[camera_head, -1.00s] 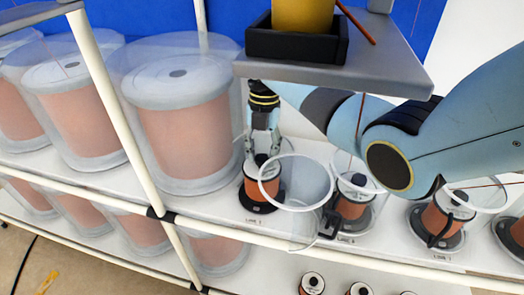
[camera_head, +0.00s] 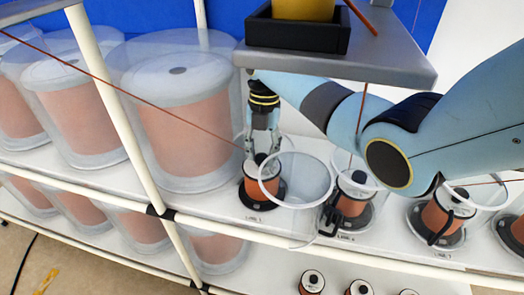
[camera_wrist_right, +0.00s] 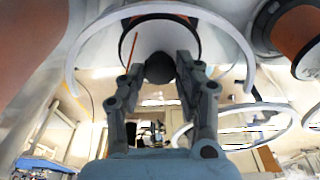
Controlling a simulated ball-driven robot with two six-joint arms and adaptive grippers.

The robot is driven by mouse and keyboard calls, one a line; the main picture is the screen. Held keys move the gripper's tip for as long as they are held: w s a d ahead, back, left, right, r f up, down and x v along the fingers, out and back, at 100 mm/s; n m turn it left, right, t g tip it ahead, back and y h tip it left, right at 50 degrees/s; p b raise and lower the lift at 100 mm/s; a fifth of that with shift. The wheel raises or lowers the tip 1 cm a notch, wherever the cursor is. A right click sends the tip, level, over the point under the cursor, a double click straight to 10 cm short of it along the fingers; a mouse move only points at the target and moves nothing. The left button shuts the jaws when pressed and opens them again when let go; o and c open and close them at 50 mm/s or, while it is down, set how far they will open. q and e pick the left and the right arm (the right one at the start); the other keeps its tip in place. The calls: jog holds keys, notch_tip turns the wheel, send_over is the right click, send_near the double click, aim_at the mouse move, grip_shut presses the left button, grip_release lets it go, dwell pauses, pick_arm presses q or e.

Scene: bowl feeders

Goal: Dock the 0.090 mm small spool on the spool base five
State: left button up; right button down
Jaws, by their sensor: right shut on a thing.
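My right gripper (camera_head: 262,147) points down and is shut on the top of a small copper-coloured spool (camera_head: 258,188). The spool stands upright at a black round spool base (camera_head: 275,201) on the white shelf. I cannot tell whether it is fully seated. In the right wrist view, the fingers (camera_wrist_right: 158,80) close around the dark knob (camera_wrist_right: 160,68) on the spool's end. The label in front of the base is too small to read surely. My left gripper is not in view.
A clear open cup (camera_head: 300,208) with a white rim tilts just right of the spool. Similar spools stand on bases farther right, one on this base (camera_head: 358,216). Large clear-covered spools (camera_head: 182,130) stand left. A grey shelf (camera_head: 390,62) hangs above; a white rail (camera_head: 330,252) runs in front.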

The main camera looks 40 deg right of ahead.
jog(key=shift+f, duration=0.1)
jog(key=c, duration=1.2)
grip_release()
jog(key=shift+s+f, duration=0.1)
jog(key=r+p, duration=0.1)
jog(key=r, duration=0.1)
jog(key=r+p, duration=0.4)
jog(key=shift+w+d, duration=0.3)
jog(key=shift+w, duration=0.05)
jog(key=r, duration=0.5)
jog(key=shift+w+d, duration=0.2)
jog(key=shift+d, duration=0.1)
